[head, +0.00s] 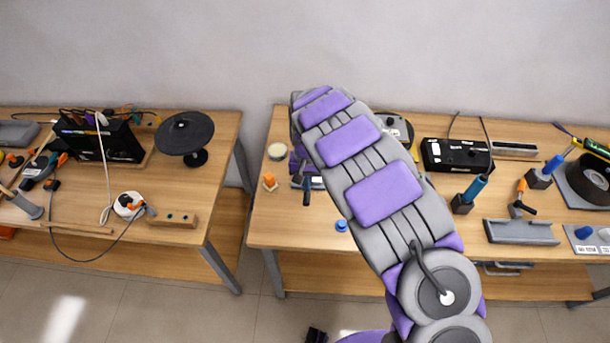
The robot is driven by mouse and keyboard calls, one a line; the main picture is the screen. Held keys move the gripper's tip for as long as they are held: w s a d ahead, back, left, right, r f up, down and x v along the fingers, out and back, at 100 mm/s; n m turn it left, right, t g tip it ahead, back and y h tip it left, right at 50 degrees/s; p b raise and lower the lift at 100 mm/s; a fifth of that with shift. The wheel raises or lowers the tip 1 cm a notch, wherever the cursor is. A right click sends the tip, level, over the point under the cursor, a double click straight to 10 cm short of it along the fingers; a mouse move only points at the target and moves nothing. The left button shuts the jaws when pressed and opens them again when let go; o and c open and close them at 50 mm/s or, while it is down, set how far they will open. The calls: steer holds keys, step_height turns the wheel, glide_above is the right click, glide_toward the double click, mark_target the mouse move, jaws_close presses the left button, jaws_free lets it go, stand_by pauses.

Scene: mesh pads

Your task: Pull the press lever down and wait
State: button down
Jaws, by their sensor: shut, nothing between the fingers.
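My arm reaches from the lower right up over the right-hand table and bends down at its far end. Below the bend, purple parts and a short dark piece of my gripper (307,190) show low over the table's left part. It is shut with nothing in it, and most of it is hidden behind my arm. I cannot make out the press lever.
The right-hand table (268,228) also bears an orange peg (269,181), a blue knob (341,226), a black box (456,155) and blue-handled tools (475,188). The left table (215,205) holds a black disc on a stand (184,133). A floor gap separates the tables.

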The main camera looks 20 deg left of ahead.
mark_target(306, 198)
steer(key=shift+a+f, duration=0.1)
steer(key=shift+f, duration=0.05)
steer(key=shift+s+f, duration=0.1)
steer(key=f, duration=0.3)
steer(key=shift+s+f, duration=0.1)
steer(key=shift+s, duration=0.3)
steer(key=shift+s+d+f, duration=0.2)
steer(key=shift+d, duration=0.1)
steer(key=shift+s, duration=0.1)
steer(key=shift+w+r, duration=0.2)
steer(key=shift+r, duration=0.25)
step_height(306, 198, up, 14)
steer(key=p, duration=0.2)
steer(key=shift+w+a, duration=0.25)
steer(key=shift+w, duration=0.05)
